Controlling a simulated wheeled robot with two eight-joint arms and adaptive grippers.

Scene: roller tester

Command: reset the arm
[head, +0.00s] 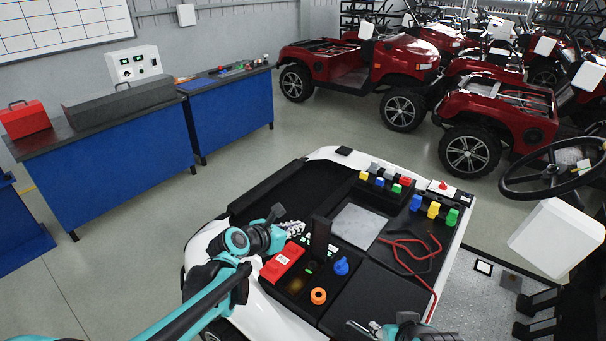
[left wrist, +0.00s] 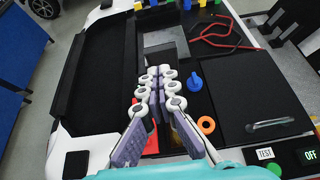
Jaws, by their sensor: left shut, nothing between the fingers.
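My left arm comes in from the lower left in the head view. Its gripper (head: 292,228) hovers over the front left of the white-framed roller tester (head: 336,154), near a red block (head: 282,262). In the left wrist view the same gripper (left wrist: 158,72) has its fingers together with nothing between them.
On the tester are a blue knob (head: 341,266), an orange ring (head: 318,296), red wires (head: 405,246) and several coloured plugs. Blue workbenches (head: 125,170) stand at the left and red vehicles (head: 360,70) at the back. The floor between is clear.

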